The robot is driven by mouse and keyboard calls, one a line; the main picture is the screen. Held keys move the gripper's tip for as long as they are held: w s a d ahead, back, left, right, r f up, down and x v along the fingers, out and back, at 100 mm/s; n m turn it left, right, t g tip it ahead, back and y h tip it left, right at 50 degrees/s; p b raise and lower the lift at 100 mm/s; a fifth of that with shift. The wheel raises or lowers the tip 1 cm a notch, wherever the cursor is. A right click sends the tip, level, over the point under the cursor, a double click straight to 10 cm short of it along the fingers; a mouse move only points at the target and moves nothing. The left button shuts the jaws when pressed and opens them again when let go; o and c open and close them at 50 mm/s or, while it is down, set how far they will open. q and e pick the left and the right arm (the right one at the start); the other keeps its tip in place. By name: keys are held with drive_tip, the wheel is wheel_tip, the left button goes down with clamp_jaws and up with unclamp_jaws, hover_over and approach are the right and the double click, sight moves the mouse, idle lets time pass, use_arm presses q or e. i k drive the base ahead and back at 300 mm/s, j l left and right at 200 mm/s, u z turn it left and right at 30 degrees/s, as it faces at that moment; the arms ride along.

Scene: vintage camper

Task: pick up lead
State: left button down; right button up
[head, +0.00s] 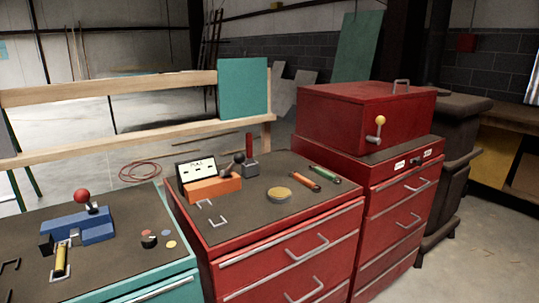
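A thin red loop of cable (140,171), which may be the lead, lies on the concrete floor behind the benches, below the wooden rails. It appears loosely coiled, and its ends are not clear. Nothing else in view is plainly a lead. Neither of my grippers is in view.
A red cabinet (237,256) holds an orange device (213,189), a yellow-topped disc (279,195), and orange (300,180) and green-handled (325,174) tools. A teal cabinet (170,277) with a blue vise (88,228) stands left. A red chest (345,112) stands right. Wooden rails (140,133) stand behind.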

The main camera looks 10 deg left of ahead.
sight(61, 264)
drive_tip(key=u, duration=1.55)
